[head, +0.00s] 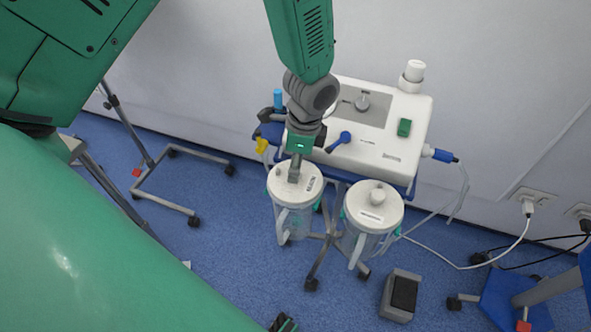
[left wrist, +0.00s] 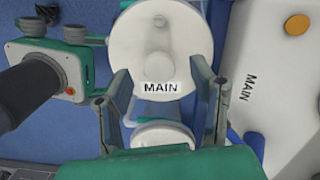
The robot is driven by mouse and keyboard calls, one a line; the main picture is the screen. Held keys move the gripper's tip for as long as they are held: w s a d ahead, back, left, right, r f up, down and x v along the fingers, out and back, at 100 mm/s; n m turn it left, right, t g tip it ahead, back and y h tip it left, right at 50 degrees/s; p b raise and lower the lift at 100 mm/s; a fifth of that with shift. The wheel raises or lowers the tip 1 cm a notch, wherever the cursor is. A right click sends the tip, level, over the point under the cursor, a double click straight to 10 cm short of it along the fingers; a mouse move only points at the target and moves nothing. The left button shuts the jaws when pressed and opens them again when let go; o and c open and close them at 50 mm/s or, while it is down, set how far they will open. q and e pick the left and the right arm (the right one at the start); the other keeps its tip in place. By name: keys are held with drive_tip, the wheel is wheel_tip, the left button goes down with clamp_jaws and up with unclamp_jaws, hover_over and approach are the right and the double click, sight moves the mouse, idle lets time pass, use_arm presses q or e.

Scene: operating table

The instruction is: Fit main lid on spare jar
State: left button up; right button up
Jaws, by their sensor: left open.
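My left gripper (head: 294,176) points down at the white lid (head: 308,190) of the left clear jar (head: 297,222). In the left wrist view, its two fingers (left wrist: 162,112) stand apart. A round white lid marked MAIN (left wrist: 160,72) lies just beyond them, and a smaller white part (left wrist: 165,136) shows between them. I cannot tell whether the fingers touch the lid. The right jar (head: 352,238) has a white lid (head: 380,213) with a raised knob; its label is too small to read. A small green and black part at the bottom edge may be my right gripper (head: 283,323).
A white suction unit (head: 375,150) stands behind the jars on a wheeled stand. It also shows in the left wrist view (left wrist: 280,90), marked MAIN. A grey foot pedal (head: 401,296) and cables lie on the blue floor at right. A wheeled frame (head: 175,165) stands at left.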

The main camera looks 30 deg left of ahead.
sight(301, 171)
use_arm(q)
wheel_tip(301, 171, up, 9)
drive_tip(key=d, duration=0.1)
drive_tip(key=shift+w, duration=0.25)
drive_tip(key=shift+f, duration=0.1)
idle(0.3)
